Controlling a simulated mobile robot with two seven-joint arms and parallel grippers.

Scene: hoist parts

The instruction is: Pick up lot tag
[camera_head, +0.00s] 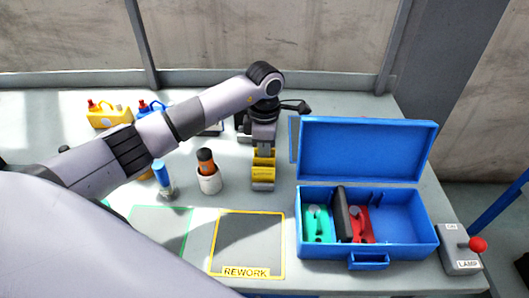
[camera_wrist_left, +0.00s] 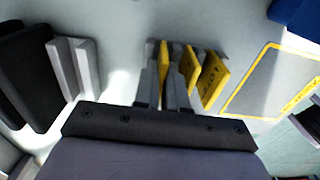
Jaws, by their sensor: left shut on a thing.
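Several yellow lot tags stand on edge in a small grey rack (camera_head: 262,186) in the middle of the table in the head view. The front tag (camera_head: 264,163) shows dark lettering too small to read. My left gripper (camera_head: 262,143) reaches down at the rack from behind. In the left wrist view, its two grey fingers (camera_wrist_left: 168,85) are shut on one yellow lot tag (camera_wrist_left: 165,62). Two more yellow tags (camera_wrist_left: 213,76) stand just right of the fingers. The held tag's lower edge is hidden. My right gripper is not in view.
An open blue case (camera_head: 412,252) holding green, black and red items stands right of the rack. A white cup (camera_head: 208,181) with an orange-and-black item is left of it. A yellow-outlined REWORK area (camera_head: 246,241) in front is bare. A lamp switch (camera_head: 461,252) stands far right.

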